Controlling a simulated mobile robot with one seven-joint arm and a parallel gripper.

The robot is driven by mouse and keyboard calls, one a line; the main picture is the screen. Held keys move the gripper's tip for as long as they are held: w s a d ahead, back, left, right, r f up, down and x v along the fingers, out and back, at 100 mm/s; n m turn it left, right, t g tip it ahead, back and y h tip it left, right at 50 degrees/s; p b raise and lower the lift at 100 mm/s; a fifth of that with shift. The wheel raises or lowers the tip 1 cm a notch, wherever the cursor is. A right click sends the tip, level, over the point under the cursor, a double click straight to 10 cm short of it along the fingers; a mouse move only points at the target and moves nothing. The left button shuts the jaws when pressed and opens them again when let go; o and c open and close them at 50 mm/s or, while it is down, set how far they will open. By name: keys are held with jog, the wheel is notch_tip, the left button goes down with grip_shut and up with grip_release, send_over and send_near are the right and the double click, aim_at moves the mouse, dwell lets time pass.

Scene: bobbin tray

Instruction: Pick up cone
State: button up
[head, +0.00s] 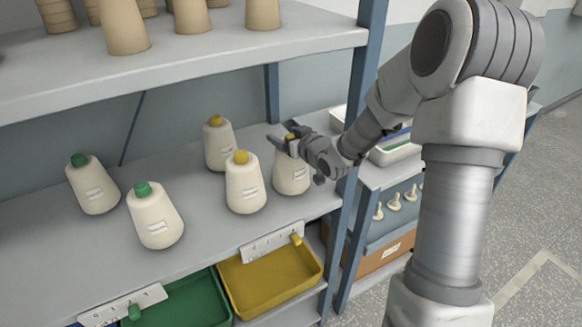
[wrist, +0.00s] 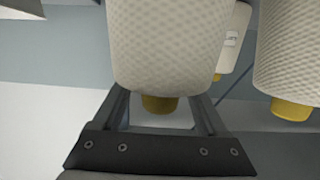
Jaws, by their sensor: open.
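Several cream thread cones stand upright on the middle shelf in the head view. The rightmost cone (head: 291,172) has a yellow tip, and my gripper (head: 287,139) is at its top. In the wrist view, this cone (wrist: 168,45) appears upside down. Its yellow tip (wrist: 159,103) lies between the two fingers of my open gripper (wrist: 160,98), with a gap on each side. Two more yellow-tipped cones, a front one (head: 245,184) and a back one (head: 219,146), stand to its left. Two green-tipped cones (head: 92,184) (head: 155,216) stand farther left.
An upper shelf (head: 200,54) with tan cones overhangs the middle shelf (head: 110,257). A blue post (head: 361,110) stands close to the arm. Below are a green bin (head: 222,292) and a yellow bin (head: 312,262). A side rack (head: 368,178) holds trays at the right.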

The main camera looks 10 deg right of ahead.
grip_shut()
jog(key=shift+s+f, duration=0.1)
jog(key=shift+f, duration=0.15)
dwell(1.2)
